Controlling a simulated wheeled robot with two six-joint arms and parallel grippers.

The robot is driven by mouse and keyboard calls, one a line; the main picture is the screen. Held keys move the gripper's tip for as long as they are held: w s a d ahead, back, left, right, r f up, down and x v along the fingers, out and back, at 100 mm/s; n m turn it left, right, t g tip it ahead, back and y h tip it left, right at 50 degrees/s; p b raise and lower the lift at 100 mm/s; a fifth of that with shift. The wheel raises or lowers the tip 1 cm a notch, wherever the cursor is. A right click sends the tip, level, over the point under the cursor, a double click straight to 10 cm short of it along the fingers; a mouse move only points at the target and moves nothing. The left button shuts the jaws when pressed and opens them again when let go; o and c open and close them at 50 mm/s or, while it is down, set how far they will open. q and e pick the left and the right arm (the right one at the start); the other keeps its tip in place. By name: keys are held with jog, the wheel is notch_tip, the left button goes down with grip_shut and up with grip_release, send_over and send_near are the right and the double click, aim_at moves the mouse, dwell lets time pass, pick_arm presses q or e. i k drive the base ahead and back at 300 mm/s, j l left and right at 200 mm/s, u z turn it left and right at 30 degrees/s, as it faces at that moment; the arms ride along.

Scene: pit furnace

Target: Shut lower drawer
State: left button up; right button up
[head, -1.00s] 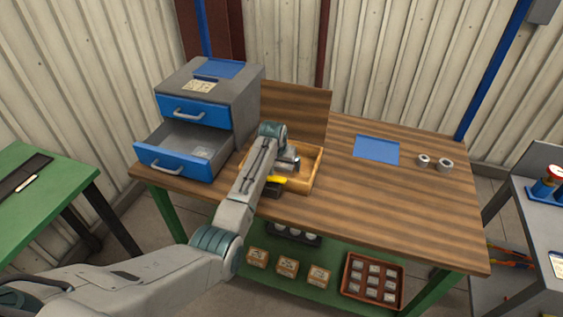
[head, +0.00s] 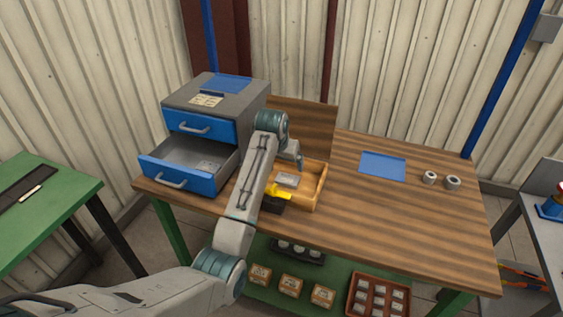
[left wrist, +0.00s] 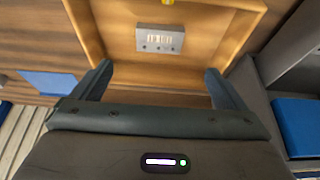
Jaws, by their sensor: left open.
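The lower drawer (head: 185,168) of the grey cabinet is pulled out. The upper drawer (head: 199,126) is shut. My left gripper (head: 299,162) is open and empty above the wooden tray, to the right of the drawer and apart from it. In the left wrist view its two fingers (left wrist: 160,82) are spread, with a grey labelled block (left wrist: 160,39) lying in the tray beyond them. My right gripper is out of view.
The wooden tray (head: 321,186) stands close to the cabinet's right side. A black and yellow item (head: 276,196) is in front of it. A blue mat (head: 382,167) and two metal rings (head: 441,180) lie farther right. The bench's front right is clear.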

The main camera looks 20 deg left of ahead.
aim_at(195, 155)
jog(key=u, duration=1.35)
